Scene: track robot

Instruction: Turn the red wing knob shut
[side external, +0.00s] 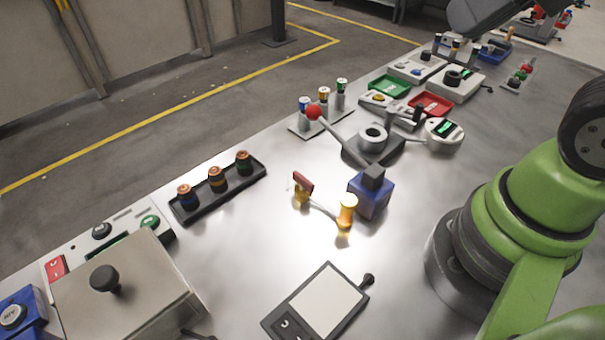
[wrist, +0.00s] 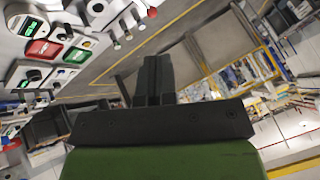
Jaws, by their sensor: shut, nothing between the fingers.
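The red wing knob (side external: 303,182) sits on a small brass valve on the metal table in the side external view. Its flat red wing stands on edge over the brass body. A thin pipe runs from the valve to a yellow-orange cylinder (side external: 347,210). My gripper (wrist: 152,78) shows in the wrist view with its dark fingers together and nothing between them. It points out over the table edge and floor, away from the valve. I cannot make out the knob in the wrist view, nor the fingers in the side view.
A blue block (side external: 370,197) stands right of the valve, and a red-ball lever (side external: 314,112) rises behind it. A black rack (side external: 217,192) with cylinders lies left. A tablet-like panel (side external: 320,303) lies in front. Green (side external: 389,87) and red (side external: 430,103) trays are farther back.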

